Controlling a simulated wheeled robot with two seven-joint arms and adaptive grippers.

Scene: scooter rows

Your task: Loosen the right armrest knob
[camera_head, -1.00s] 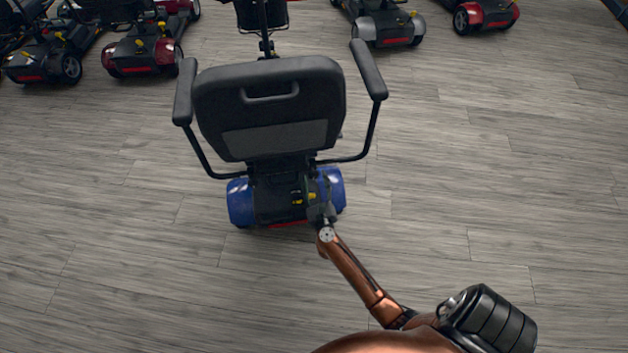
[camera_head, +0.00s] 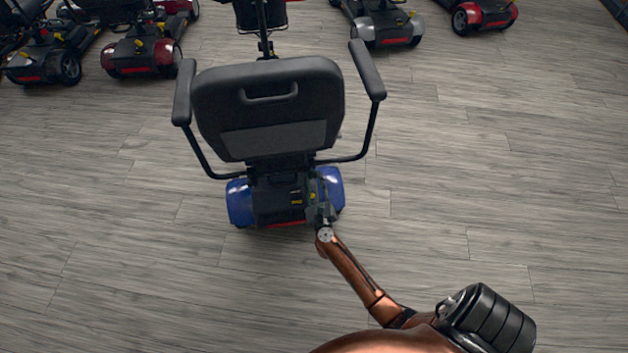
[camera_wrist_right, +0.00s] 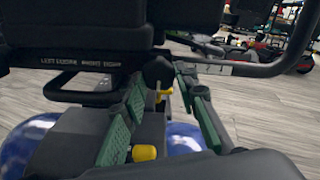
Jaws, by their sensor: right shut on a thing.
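The scooter with blue rear fenders stands with its black seat back (camera_head: 270,105) toward me. Its right armrest (camera_head: 367,70) is raised on a bent black tube. In the right wrist view, a dark knob (camera_wrist_right: 157,68) sits under the seat at the armrest tube (camera_wrist_right: 235,69). My right gripper (camera_head: 320,208) is low behind the seat. The knob cannot be made out in the head view. My left gripper is not in view.
A yellow lever (camera_wrist_right: 162,93) and a yellow knob (camera_wrist_right: 144,153) are close to the fingers. The left armrest (camera_head: 184,92) is at the other side. Other scooters (camera_head: 140,48) stand at the back. The wooden floor (camera_head: 500,190) at right is clear.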

